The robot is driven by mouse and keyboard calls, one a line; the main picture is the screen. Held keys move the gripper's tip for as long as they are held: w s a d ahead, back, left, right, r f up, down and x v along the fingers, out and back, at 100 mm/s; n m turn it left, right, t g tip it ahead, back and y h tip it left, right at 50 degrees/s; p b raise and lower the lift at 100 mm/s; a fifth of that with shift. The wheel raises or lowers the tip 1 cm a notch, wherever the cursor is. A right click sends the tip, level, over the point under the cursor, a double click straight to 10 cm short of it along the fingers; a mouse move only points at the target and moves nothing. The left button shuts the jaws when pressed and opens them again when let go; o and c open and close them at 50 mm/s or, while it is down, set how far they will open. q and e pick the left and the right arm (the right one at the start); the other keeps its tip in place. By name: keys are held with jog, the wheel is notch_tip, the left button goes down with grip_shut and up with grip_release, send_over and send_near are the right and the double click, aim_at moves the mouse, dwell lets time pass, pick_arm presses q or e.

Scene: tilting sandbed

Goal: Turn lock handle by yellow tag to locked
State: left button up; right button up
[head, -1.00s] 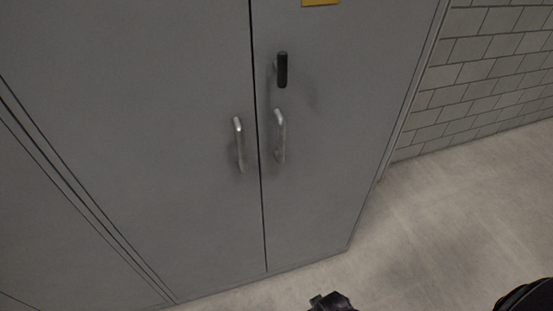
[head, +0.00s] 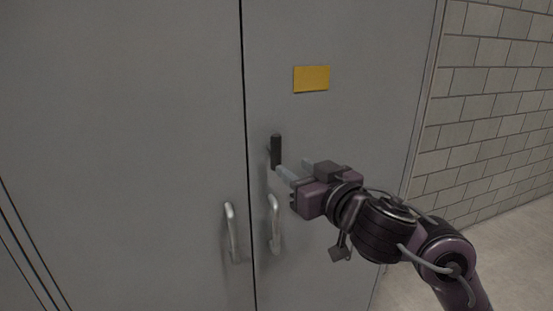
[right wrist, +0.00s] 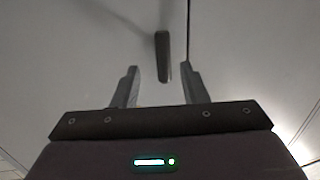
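The lock handle (head: 276,151) is a short black bar, upright on the right door of a grey cabinet. It lies below the yellow tag (head: 311,78) and a little left of it. My right gripper (head: 292,169) is open, its two fingers pointing at the door just right of and below the handle. In the right wrist view the handle (right wrist: 162,57) stands ahead of the gap between the two spread fingers (right wrist: 161,86), seemingly beyond their tips. Nothing is between the fingers. My left gripper is not in view.
Two silver pull handles, the left one (head: 231,233) and the right one (head: 274,223), hang below the lock handle on either side of the door seam. A grey block wall (head: 490,110) stands right of the cabinet. Bare floor (head: 500,265) shows at the lower right.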

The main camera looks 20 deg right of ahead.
aim_at(279, 148)
jog(key=shift+y, duration=0.3)
jog(key=w, duration=0.2)
jog(key=w+a+r, duration=0.1)
jog(key=w, duration=0.2)
jog(key=w+a+r+b, duration=0.1)
jog(key=w, duration=0.1)
jog(key=shift+w, duration=0.25)
grip_shut()
